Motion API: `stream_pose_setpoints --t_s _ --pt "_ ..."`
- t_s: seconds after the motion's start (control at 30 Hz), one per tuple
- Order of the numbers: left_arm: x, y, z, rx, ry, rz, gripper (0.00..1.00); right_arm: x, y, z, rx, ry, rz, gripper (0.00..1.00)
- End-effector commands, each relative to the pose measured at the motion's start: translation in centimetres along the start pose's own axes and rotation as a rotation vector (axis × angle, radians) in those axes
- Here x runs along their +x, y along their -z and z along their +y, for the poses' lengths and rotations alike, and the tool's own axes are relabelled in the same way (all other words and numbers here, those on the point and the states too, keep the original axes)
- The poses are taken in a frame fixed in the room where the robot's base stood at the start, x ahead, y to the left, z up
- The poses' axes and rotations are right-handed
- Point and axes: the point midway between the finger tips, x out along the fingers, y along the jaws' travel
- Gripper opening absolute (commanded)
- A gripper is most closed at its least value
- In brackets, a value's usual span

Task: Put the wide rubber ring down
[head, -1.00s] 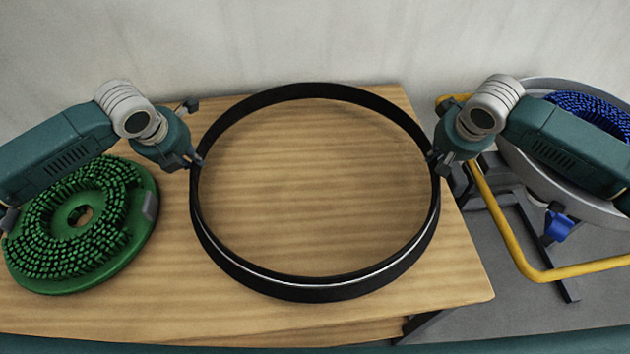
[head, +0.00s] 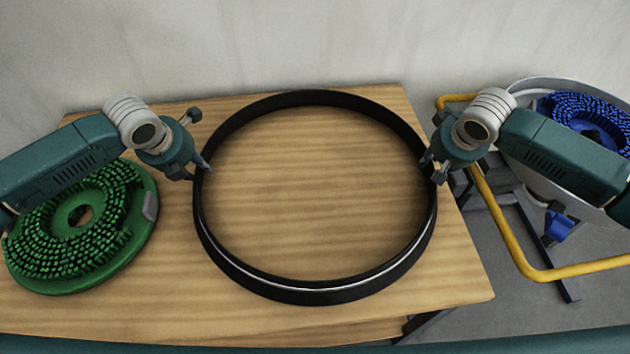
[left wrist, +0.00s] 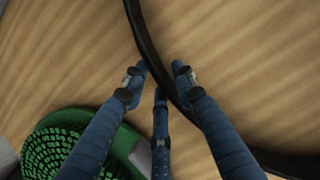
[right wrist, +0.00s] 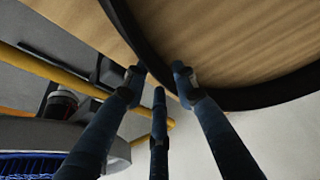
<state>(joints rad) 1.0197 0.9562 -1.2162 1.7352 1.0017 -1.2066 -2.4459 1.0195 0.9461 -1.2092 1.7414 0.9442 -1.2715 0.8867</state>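The wide rubber ring (head: 318,294), a large black hoop with a thin pale line along its near wall, appears to lie flat on the wooden table. My left gripper (head: 198,170) is at its left side, with fingers spread on either side of the wall. In the left wrist view the ring (left wrist: 143,35) passes between the spread fingertips (left wrist: 159,70). My right gripper (head: 432,168) is at the right side, its fingers also spread astride the wall. The right wrist view shows the ring (right wrist: 125,22) running between those fingertips (right wrist: 159,72). Any light finger contact is unclear.
The wooden table (head: 100,312) carries a green round brush (head: 125,235) left of the ring. Right of the table are a yellow tube frame (head: 505,220) and a grey tub (head: 520,172) with a blue brush (head: 590,122). A pale wall stands behind. Bare tabletop shows inside the ring.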

Motion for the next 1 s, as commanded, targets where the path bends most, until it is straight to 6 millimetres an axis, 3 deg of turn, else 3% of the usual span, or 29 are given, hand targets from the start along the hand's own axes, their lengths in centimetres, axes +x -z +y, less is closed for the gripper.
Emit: stream_pose_setpoints --t_s 0.27,0.7,1.0 --pt "-1.7 -0.1 0.0 0.0 0.0 -0.003 0.27 0.0 0.0 -0.1 0.0 0.001 0.0 0.27" --pt "-10.3 -0.2 0.1 -0.001 0.0 -0.003 0.27 0.0 0.0 -0.1 0.0 0.001 0.0 0.27" --pt "-12.0 0.0 0.0 0.0 0.0 0.001 0.27 -1.1 0.1 -0.1 0.0 0.002 0.001 0.27"
